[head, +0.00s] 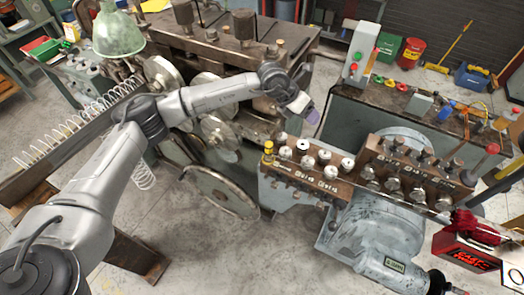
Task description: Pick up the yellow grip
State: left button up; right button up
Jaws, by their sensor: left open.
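The yellow grip (268,148) looks like a small yellow piece standing at the left end of a brown block that carries several white-topped rollers. My left gripper (308,110) is open, above and to the right of the yellow grip and apart from it. Its fingers are small and partly blurred here, and I see nothing held between them. My left arm reaches in from the lower left across the machine. My right gripper is not in view.
The roller block (325,190) sits on a grey machine body. A control box (360,55) with coloured buttons stands behind it. A red toolbox (465,245) lies at the lower right.

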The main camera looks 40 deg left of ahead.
aim_at(269, 150)
pick_arm(q)
jog(key=s+a+f+g+y, duration=0.1)
jog(key=s+a+g, duration=0.1)
jog(key=s+a+f+n+g+y, duration=0.1)
jog(key=s+a+f+g+y, duration=0.1)
jog(key=s, duration=0.1)
jog(key=s+a+f+g+y, duration=0.1)
jog(key=s+a+y, duration=0.1)
jog(key=a, duration=0.1)
jog(key=shift+s+f+n+g, duration=0.15)
jog(key=shift+s+n+g, duration=0.05)
jog(key=shift+n+g, duration=0.2)
notch_tip(269, 150, down, 8)
jog(key=shift+r+p, duration=0.1)
jog(key=shift+p, duration=0.7)
notch_tip(269, 150, down, 4)
jog(key=shift+a+r+p, duration=0.1)
jog(key=shift+a+p, duration=0.05)
jog(key=shift+p, duration=0.65)
jog(key=shift+f, duration=0.8)
jog(key=shift+c, duration=0.4)
jog(key=shift+r, duration=0.1)
grip_shut()
